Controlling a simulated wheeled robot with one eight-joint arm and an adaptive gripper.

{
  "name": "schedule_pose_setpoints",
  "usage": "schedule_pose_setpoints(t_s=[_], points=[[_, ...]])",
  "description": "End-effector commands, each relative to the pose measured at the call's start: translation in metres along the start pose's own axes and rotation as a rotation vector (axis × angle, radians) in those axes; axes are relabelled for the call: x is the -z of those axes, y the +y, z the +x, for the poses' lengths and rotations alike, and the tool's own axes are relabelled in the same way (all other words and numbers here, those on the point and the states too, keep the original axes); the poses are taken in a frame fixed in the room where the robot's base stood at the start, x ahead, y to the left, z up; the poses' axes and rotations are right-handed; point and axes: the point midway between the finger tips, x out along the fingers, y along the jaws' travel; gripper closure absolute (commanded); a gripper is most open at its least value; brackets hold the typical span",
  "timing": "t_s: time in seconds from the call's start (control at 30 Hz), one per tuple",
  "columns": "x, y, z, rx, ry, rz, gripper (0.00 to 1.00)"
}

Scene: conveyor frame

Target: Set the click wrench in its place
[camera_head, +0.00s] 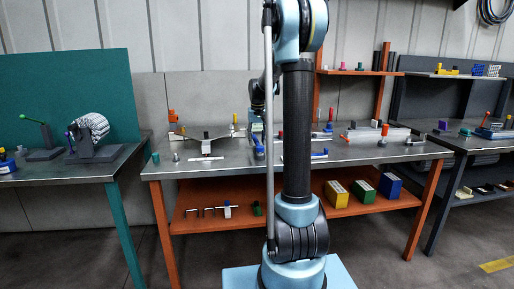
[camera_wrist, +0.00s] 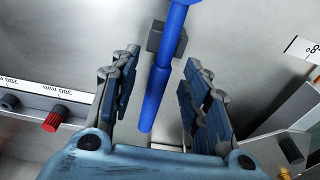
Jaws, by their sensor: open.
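A long blue tool (camera_wrist: 158,85), which looks like the click wrench's handle, runs lengthwise between my gripper's fingers in the wrist view. A dark grey block (camera_wrist: 167,40) sits at its shaft, and its far end leaves the picture at the top. My gripper (camera_wrist: 160,82) is open, with one finger pair on each side of the tool and visible gaps to it. In the head view my gripper (camera_head: 256,128) is low over the middle bench, small and partly hidden by my arm. I cannot tell which spot is the wrench's place.
The grey bench top (camera_head: 220,165) carries several tools and fixtures. In the wrist view a white ruler strip (camera_wrist: 45,97) and a red knob (camera_wrist: 54,118) lie left, and a grey block-like part (camera_wrist: 300,108) right. A lower orange shelf (camera_head: 290,212) holds boxes.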

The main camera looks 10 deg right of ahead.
Motion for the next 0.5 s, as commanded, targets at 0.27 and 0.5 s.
schedule_pose_setpoints(t_s=[0.27, 0.5], points=[[0.0, -0.0001, -0.0002, 0.0, 0.0, 0.0, 0.85], [-0.0001, 0.0, -0.0004, 0.0, 0.0, 0.0, 1.0]])
